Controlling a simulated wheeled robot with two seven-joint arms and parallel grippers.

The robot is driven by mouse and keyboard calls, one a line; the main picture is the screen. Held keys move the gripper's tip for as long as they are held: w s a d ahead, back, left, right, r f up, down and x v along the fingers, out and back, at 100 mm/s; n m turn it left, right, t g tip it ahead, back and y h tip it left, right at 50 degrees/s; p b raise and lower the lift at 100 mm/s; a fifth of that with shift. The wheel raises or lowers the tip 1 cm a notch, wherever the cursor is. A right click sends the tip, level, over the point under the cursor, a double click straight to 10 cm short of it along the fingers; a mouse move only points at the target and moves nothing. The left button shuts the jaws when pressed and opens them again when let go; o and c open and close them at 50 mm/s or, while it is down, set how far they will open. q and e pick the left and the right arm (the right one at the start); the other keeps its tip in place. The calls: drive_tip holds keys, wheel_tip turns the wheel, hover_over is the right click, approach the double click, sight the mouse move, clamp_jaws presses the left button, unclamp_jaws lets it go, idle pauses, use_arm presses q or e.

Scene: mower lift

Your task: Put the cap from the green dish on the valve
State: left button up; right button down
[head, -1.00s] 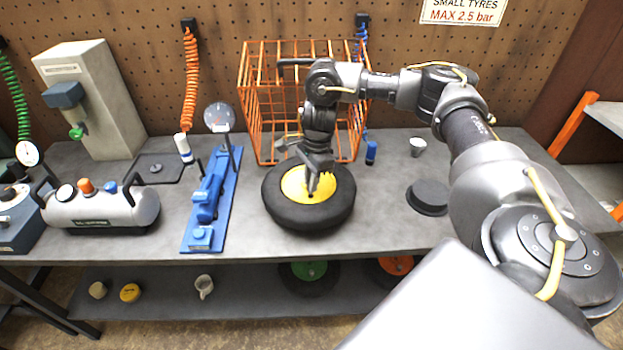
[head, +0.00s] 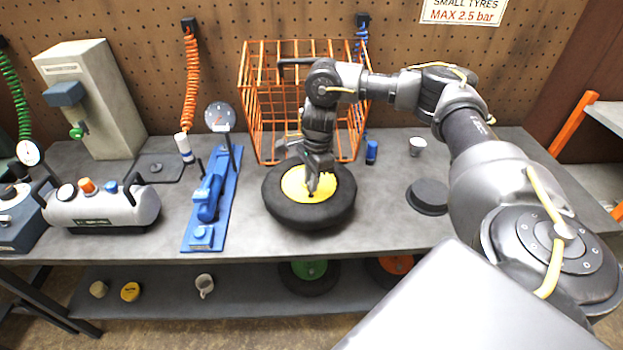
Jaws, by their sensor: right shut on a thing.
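A black tyre on a yellow wheel (head: 296,188) lies flat on the bench in front of the orange cage. My right gripper (head: 312,190) points down over the yellow hub, its fingertips at a small dark spot there. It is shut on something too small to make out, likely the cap. The valve is hidden or too small to tell apart from the fingertips. I see no green dish on the bench. My left gripper is not in view.
An orange wire cage (head: 262,110) stands behind the tyre. A blue foot pump (head: 208,205) and a grey air tank (head: 105,208) stand to the left. A black round block (head: 428,196) and a white cup (head: 417,147) are to the right. The bench front is clear.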

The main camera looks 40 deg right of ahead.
drive_tip(key=shift+f+b, duration=0.8)
drive_tip(key=shift+f, duration=0.35)
idle(0.4)
drive_tip(key=c, duration=0.9)
unclamp_jaws()
drive_tip(key=shift+r+p, duration=3.8)
drive_tip(key=shift+p, duration=0.1)
